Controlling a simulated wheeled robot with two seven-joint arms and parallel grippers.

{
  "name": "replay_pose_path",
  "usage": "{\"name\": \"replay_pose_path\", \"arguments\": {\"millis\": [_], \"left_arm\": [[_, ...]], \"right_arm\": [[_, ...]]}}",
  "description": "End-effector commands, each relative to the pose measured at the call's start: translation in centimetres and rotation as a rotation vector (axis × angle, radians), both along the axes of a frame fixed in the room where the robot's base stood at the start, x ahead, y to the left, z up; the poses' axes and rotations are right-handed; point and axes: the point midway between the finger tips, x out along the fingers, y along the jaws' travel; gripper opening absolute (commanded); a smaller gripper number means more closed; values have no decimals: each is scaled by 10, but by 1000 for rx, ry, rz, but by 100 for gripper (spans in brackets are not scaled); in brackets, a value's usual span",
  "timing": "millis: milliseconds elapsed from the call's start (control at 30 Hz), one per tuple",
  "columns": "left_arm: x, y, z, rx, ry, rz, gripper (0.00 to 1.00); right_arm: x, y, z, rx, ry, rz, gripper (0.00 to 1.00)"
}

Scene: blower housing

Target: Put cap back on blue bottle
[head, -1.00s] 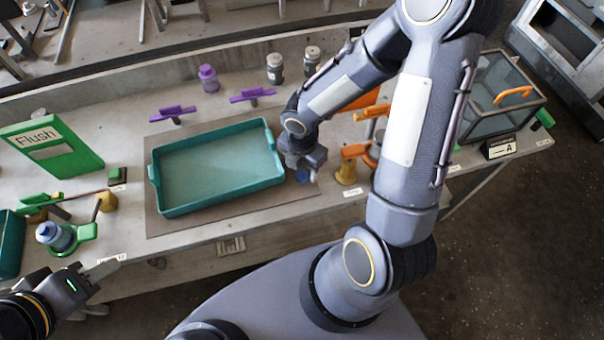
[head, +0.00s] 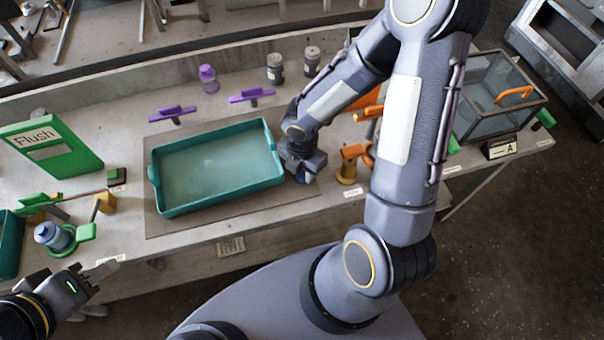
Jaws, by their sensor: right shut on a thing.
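The blue bottle (head: 54,238) stands at the left of the bench in a green holder (head: 84,233). Its top looks pale; I cannot make out the neck clearly. My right gripper (head: 304,177) is low over the bench, just right of the teal tray. It is shut on a small dark blue thing, which looks like the cap and is mostly hidden by the fingers. My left gripper (head: 104,274) is at the lower left, in front of the bench edge and below the bottle, apart from it. Its finger gap is unclear.
A teal tray (head: 160,207) fills the middle of the mat. A green Flush sign (head: 70,160), purple clamps (head: 252,95), a purple bottle (head: 208,78) and grey jars (head: 275,68) stand behind. An orange-handled brass fitting (head: 347,172) is close right of my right gripper.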

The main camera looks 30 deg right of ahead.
Motion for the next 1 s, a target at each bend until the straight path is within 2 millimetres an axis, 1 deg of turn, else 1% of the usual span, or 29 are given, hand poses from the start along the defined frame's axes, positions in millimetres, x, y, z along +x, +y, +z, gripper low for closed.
{"name": "replay_pose_path", "arguments": {"millis": [167, 300, 367, 433, 500, 567, 800, 867, 1000], "left_arm": [[0, 0, 0, 0, 0, 0, 36], [0, 0, 1, 0, 0, 0, 36], [0, 0, 2, 0, 0, 0, 36], [0, 0, 3, 0, 0, 0, 36], [0, 0, 4, 0, 0, 0, 36], [0, 0, 4, 0, 0, 0, 36], [0, 0, 6, 0, 0, 0, 36], [0, 0, 0, 0, 0, 0, 36], [0, 0, -4, 0, 0, 0, 36]], "right_arm": [[0, 0, 0, 0, 0, 0, 8], [0, 0, 5, 1, -2, -1, 8], [1, 0, 11, 0, -3, -1, 8], [1, 0, 20, 0, -4, -3, 8], [1, -1, 34, 0, -7, -3, 8], [-4, 9, 44, 1, -6, 4, 8], [-27, 46, 96, 0, -8, 6, 8], [-36, 61, 98, 0, -5, 11, 8], [-53, 88, 112, 0, -4, 8, 8]]}}
